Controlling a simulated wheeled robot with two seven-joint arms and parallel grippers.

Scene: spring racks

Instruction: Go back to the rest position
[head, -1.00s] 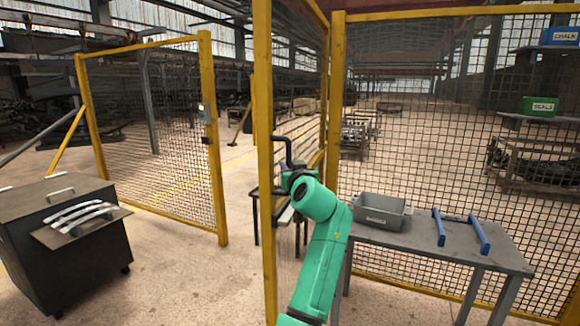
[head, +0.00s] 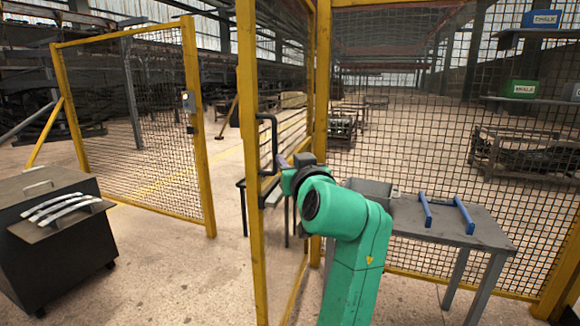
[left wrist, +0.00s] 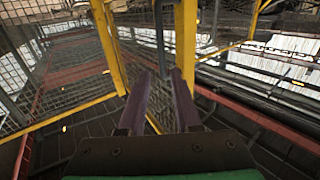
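My left arm, teal, rises in the head view. Its gripper (head: 283,163) is near a black handle (head: 270,145) on a yellow-framed mesh panel (head: 248,200). In the left wrist view its two purple fingers (left wrist: 162,100) stand apart with nothing clamped between them. A dark upright bar (left wrist: 160,40), which looks like the handle, shows just beyond the fingertips. I cannot tell whether the fingers touch it. My right gripper is not in view.
A grey table (head: 480,235) on the right holds a grey bin (head: 372,188), partly hidden by my arm, and two blue bars (head: 425,210). A black cabinet (head: 55,245) with curved pale bars stands at left. Another mesh panel (head: 150,130) stands behind. The floor between is clear.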

